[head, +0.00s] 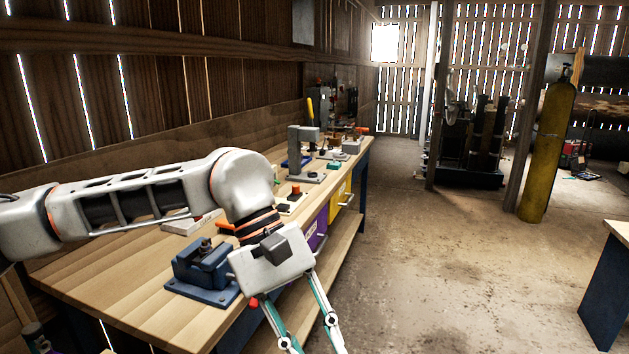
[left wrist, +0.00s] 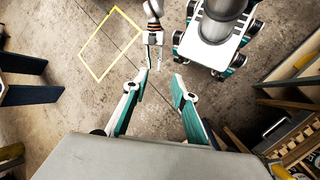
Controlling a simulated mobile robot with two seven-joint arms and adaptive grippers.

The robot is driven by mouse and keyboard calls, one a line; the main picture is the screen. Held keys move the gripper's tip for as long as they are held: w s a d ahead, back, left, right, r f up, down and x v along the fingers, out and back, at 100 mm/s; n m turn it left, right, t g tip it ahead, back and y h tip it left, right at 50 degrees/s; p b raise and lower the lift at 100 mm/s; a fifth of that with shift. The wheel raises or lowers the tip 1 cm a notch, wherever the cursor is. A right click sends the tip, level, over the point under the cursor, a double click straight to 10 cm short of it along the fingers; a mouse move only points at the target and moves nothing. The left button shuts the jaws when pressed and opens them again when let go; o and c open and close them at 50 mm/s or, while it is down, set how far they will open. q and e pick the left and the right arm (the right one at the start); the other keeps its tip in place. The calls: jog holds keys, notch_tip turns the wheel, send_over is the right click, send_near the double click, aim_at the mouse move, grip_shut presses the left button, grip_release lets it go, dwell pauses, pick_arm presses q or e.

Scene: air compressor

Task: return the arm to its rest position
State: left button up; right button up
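My left arm (head: 140,200) comes in from the left in the head view and reaches over the workbench (head: 110,295). My left gripper (head: 308,338) hangs past the bench's front edge, over the floor, with its fingers pointing down. In the left wrist view the left gripper (left wrist: 160,77) has its fingers apart and nothing between them. My right gripper (left wrist: 152,66) shows small beyond them in that view, with its two thin fingers apart and empty. The right arm is out of the head view.
A blue vise (head: 205,272) stands on the bench close beside the left gripper. A grey press (head: 303,150) stands farther back. A yellow cylinder (head: 548,150) stands at right, and a table (head: 610,290) is at the right edge. The concrete floor (head: 440,260) between is clear.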

pick_arm(q)
jog(key=s+d+r+n+g+h, duration=0.2)
jog(key=s+d+n+g+h, duration=0.35)
jog(key=d, duration=0.45)
notch_tip(320, 180, up, 4)
jog(key=w+d+n+t+h, duration=0.2)
jog(key=n+t+h, duration=0.1)
jog(key=n+h, duration=0.6)
jog(key=w+a+f+n+t+h, duration=0.1)
jog(key=w+a+n+t+h, duration=0.2)
jog(key=w+n+t+h, duration=0.7)
jog(key=w+a+f+n+t+y, duration=0.3)
jog(key=a+f+n+t+y, duration=0.45)
jog(key=n, duration=0.55)
jog(key=w+a+f+n+t+y, duration=0.2)
jog(key=a+f+n+t+y, duration=0.3)
jog(key=f+n+y, duration=0.55)
jog(key=s+a+f+n+g+y, duration=0.1)
jog(key=s+a+f+n+y, duration=0.2)
jog(key=f, duration=0.7)
jog(key=s+a+f+n+g+y, duration=0.2)
jog(key=s+a+f+n+y, duration=0.1)
jog(key=s+a+f+n, duration=0.5)
jog(key=s+a+f+n+g+y, duration=0.1)
jog(key=s+a+f+n+y, duration=0.2)
jog(key=f, duration=0.9)
jog(key=s+a+n, duration=0.3)
jog(key=shift+a+f+n+g, duration=0.15)
jog(key=shift+f+n+g, duration=0.15)
jog(key=shift+n+g, duration=0.1)
